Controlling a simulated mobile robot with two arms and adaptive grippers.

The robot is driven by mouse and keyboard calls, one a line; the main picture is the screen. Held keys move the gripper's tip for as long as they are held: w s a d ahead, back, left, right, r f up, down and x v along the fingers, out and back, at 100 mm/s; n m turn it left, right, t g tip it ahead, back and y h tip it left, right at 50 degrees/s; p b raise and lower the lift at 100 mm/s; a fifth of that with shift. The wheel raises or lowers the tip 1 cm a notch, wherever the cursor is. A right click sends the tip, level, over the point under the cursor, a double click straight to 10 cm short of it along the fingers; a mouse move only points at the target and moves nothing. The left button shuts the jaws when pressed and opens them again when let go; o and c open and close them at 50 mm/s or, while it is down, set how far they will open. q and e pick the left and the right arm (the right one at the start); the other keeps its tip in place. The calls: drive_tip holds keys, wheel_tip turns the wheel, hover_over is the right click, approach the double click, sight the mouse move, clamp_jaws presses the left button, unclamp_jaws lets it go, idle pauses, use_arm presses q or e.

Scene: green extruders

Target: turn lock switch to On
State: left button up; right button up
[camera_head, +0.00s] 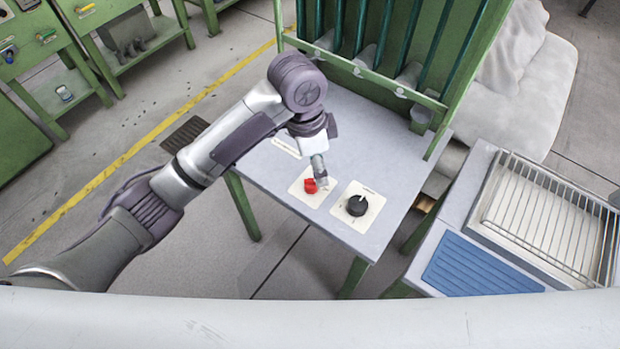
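A red switch (310,186) sits on a cream plate on the grey table (385,150). A black rotary knob (357,205) sits on a second cream plate to its right, with a small pale pointer mark; its labels are too small to read. My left arm comes in from the left, and its gripper (321,180) points down right at the red switch, over its plate. Whether the fingers touch the switch, and whether they are open or shut, I cannot tell. My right gripper is not in view.
A green rack with dark upright bars (410,50) stands along the table's back edge. A wire rack (550,215) and a blue ribbed mat (480,268) lie on the right. Green benches (120,45) stand at the upper left, beyond a yellow floor line.

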sight(310, 180)
use_arm(q)
wheel_tip(310, 180, up, 4)
drive_tip(key=w+a+m+y, duration=0.1)
drive_tip(key=w+a+y, duration=0.1)
drive_tip(key=w, duration=0.1)
drive_tip(key=f, duration=0.9)
drive_tip(key=s+f, duration=0.1)
drive_tip(key=f, duration=0.3)
drive_tip(key=shift+d+f, duration=0.2)
drive_tip(key=shift+f, duration=0.05)
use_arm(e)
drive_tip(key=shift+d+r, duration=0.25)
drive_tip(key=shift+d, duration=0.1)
